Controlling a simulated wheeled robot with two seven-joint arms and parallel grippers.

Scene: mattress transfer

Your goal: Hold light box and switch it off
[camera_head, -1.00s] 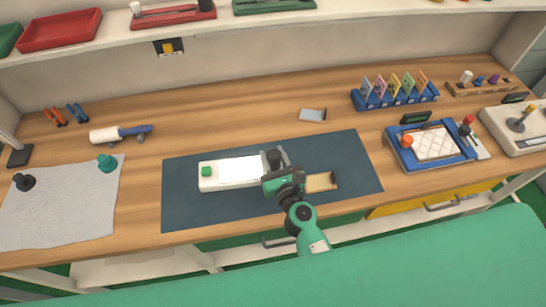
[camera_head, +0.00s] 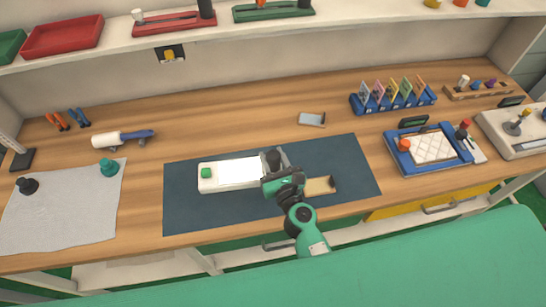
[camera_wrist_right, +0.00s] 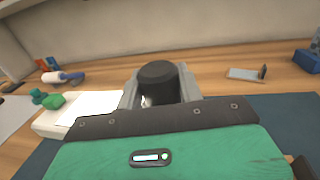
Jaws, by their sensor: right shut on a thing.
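The light box (camera_head: 238,171) is a white slab with a bright white top, lying on the dark blue mat (camera_head: 338,152). A green button (camera_head: 206,173) sits at its left end and a black knob (camera_head: 273,158) at its right end. My right gripper (camera_head: 277,168) is at the right end of the box, shut on it around the knob end. In the right wrist view the black knob (camera_wrist_right: 158,80) stands between the grey fingers, and the box (camera_wrist_right: 85,112) extends to the left. The exact finger contact is partly hidden. My left gripper is not in view.
A small tan tray (camera_head: 319,186) lies right of my right gripper. A grey-blue plate (camera_head: 312,119) lies behind the mat. A grey cloth (camera_head: 62,215) with knobs is at left, a paint roller (camera_head: 122,139) behind it.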

